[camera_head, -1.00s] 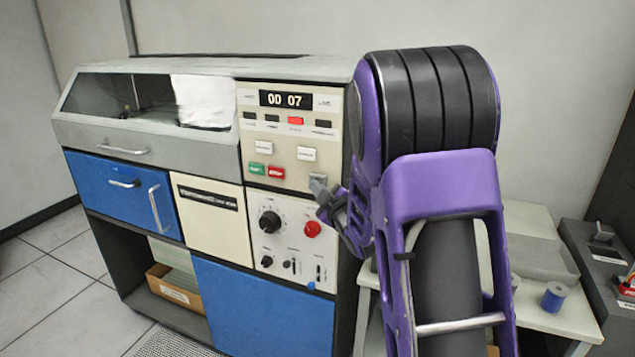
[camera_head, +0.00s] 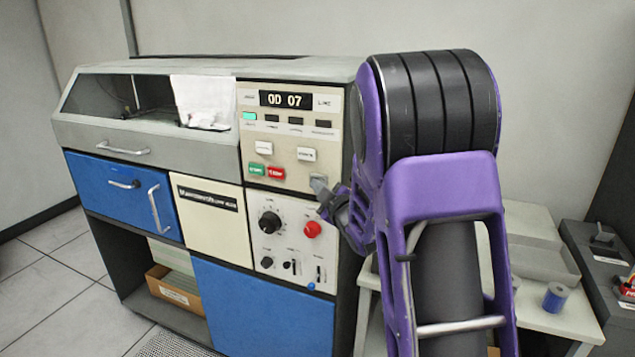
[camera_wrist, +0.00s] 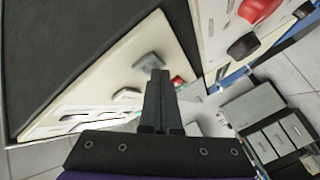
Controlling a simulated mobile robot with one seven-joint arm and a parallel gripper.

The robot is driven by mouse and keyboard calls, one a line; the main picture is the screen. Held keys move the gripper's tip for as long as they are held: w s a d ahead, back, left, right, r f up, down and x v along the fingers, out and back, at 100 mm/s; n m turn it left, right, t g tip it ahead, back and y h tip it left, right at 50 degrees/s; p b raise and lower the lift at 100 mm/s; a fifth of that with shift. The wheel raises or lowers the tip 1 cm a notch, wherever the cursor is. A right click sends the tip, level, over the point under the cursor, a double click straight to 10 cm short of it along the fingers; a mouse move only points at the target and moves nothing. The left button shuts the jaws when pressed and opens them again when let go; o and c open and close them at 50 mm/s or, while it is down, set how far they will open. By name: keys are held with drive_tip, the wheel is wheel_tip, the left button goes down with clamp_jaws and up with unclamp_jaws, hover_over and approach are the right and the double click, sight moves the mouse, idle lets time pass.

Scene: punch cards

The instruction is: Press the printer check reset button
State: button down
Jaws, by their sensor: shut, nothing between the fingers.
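The printer's upper control panel (camera_head: 285,187) is cream, with two pale push buttons. The left pale button (camera_head: 263,148) and the right pale button (camera_head: 306,154) sit above a green button (camera_head: 257,169) and a red button (camera_head: 276,173). Their labels are too small to read, so I cannot tell which is check reset. The leftmost indicator (camera_head: 249,116) glows green.
A lower panel holds a large black knob (camera_head: 269,221) and a red knob (camera_head: 312,229), close under my gripper. The display (camera_head: 287,100) reads "00 07". A side table with a blue spool (camera_head: 555,297) stands at the right, beside my arm.

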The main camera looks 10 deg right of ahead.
drive_tip(key=shift+s+a+b, duration=0.4)
drive_tip(key=shift+s+b, duration=0.1)
drive_tip(key=shift+s, duration=0.15)
drive_tip(key=shift+s+a, duration=0.1)
drive_tip(key=s+a+b, duration=0.1)
drive_tip(key=s, duration=0.1)
drive_tip(key=s+a+b, duration=0.1)
drive_tip(key=s, duration=0.1)
drive_tip(key=shift+a, duration=0.4)
idle(0.4)
